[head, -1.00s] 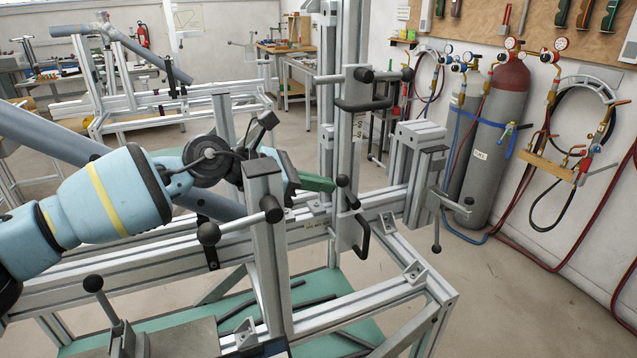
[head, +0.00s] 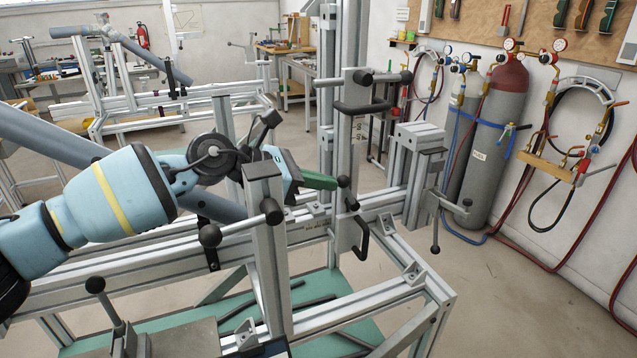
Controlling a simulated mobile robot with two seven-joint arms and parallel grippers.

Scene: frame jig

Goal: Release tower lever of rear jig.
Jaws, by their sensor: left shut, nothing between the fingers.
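The aluminium frame jig (head: 410,290) stands right in front of me. Its upright tower (head: 327,105) carries a plate with a black handle. A small tower lever with a round black knob (head: 344,181) sits low on this plate, above a second black handle (head: 360,238). My left gripper (head: 333,183) comes in from the left, behind a nearer post. Its green fingers are shut and empty, with the tips right beside the knob. I cannot tell whether they touch it. My right gripper is not in view.
A nearer aluminium post (head: 268,250) with black-knobbed bars stands close in front of my left wrist. A lever with a black ball (head: 95,285) rises at the lower left. Gas cylinders (head: 497,140) stand by the right wall. Another frame (head: 150,100) is in the background.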

